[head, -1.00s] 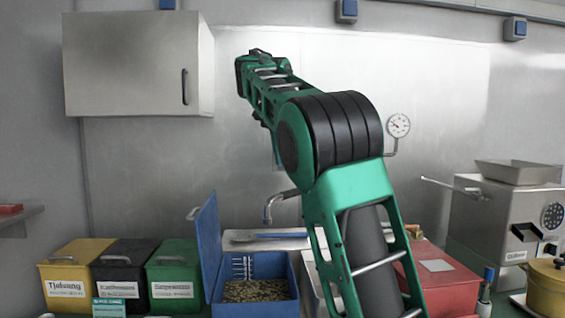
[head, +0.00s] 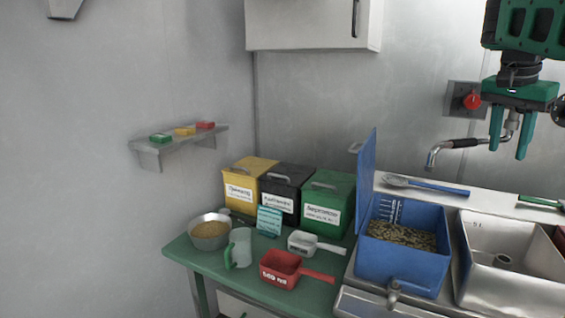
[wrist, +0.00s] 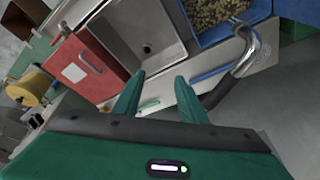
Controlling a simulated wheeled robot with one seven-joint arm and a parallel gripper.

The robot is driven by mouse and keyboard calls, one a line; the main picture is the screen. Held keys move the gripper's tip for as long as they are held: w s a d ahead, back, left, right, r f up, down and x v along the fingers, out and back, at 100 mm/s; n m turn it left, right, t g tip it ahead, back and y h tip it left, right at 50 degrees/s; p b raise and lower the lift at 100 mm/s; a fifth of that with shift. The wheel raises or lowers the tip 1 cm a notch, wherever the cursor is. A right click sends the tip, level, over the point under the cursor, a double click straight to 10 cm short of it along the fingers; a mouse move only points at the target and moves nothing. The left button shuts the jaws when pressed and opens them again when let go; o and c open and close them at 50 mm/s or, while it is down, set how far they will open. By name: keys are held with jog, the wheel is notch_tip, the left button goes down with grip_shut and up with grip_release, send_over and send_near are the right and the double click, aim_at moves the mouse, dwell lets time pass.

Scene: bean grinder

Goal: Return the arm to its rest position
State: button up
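My gripper (head: 508,133) hangs at the upper right of the head view, its two green fingers pointing down with a gap between them. It is open and empty. It is in the air, above and to the right of the open blue bin (head: 402,250), near the tap (head: 450,150). In the wrist view the gripper fingers (wrist: 160,95) are apart with nothing between them. Below them are the sink basin (wrist: 125,35), a red box (wrist: 88,62) and the tap (wrist: 245,55). Most of my arm is outside the head view.
Yellow (head: 240,190), black (head: 280,195) and green (head: 328,205) boxes stand on the green counter. A metal bowl (head: 210,243), a clear jug (head: 240,245), a white scoop (head: 303,243) and a red scoop (head: 280,270) are in front. A wall shelf (head: 180,147) is at left.

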jog(key=s+a+f+n+g+y, duration=0.1)
jog(key=s+a+f+n, duration=0.2)
jog(key=s+f, duration=1)
jog(key=s+a+f+n+y, duration=0.2)
jog(key=s+a+f+n, duration=0.2)
jog(key=s+a+f, duration=0.5)
jog(key=s+f, duration=0.4)
jog(key=s, duration=0.4)
jog(key=shift+g, duration=0.4)
jog(key=shift+w+f, duration=0.3)
jog(key=shift+w, duration=0.3)
jog(key=shift+c, duration=0.9)
